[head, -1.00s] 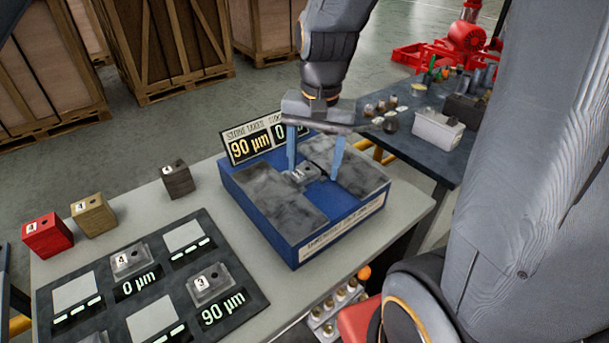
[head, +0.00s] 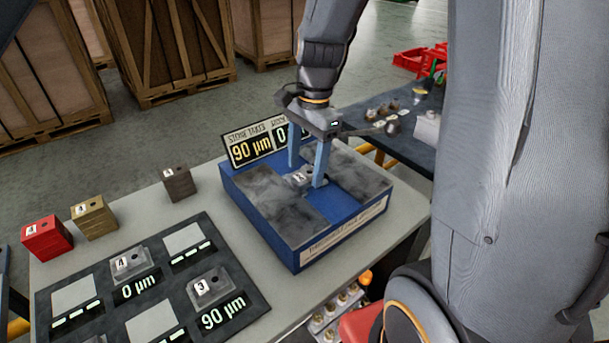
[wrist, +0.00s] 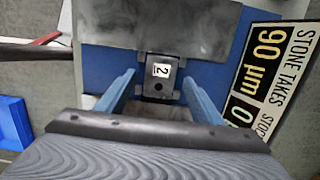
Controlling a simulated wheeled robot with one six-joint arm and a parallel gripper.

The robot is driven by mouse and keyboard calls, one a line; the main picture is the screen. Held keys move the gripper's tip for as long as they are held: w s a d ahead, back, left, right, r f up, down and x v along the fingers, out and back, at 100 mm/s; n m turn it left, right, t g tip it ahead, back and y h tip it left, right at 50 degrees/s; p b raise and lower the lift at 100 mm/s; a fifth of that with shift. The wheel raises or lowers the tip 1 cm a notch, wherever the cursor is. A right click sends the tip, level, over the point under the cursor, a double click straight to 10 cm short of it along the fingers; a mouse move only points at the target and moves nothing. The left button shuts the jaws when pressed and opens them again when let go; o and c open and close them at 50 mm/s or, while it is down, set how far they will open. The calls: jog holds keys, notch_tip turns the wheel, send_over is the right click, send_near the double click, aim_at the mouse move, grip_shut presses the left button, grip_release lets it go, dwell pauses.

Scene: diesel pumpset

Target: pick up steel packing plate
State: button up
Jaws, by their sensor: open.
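A small grey steel plate (head: 302,178) with a white label reading 2 lies in the blue channel between the two grey stone slabs of the blue block (head: 345,232). In the wrist view the plate (wrist: 161,88) shows its label and a dark hole. My gripper (head: 306,172) is over the block with its two blue fingers pointing down. In the wrist view its open fingers (wrist: 158,90) stand on either side of the plate, with a gap to each. Other steel plates, labelled 4 (head: 131,262) and 3 (head: 209,287), lie on the dark mat.
A dark mat (head: 262,306) with marked places lies at the table's front left. Red (head: 46,238), tan (head: 94,216) and dark (head: 180,184) blocks stand behind it. A display sign (head: 252,148) reading 90 µm stands behind the blue block.

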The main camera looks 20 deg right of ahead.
aim_at(305, 174)
jog(key=shift+f, duration=0.55)
grip_shut()
notch_tip(305, 174, up, 10)
jog(key=b, duration=0.1)
dwell(0.4)
jog(key=shift+a, duration=0.1)
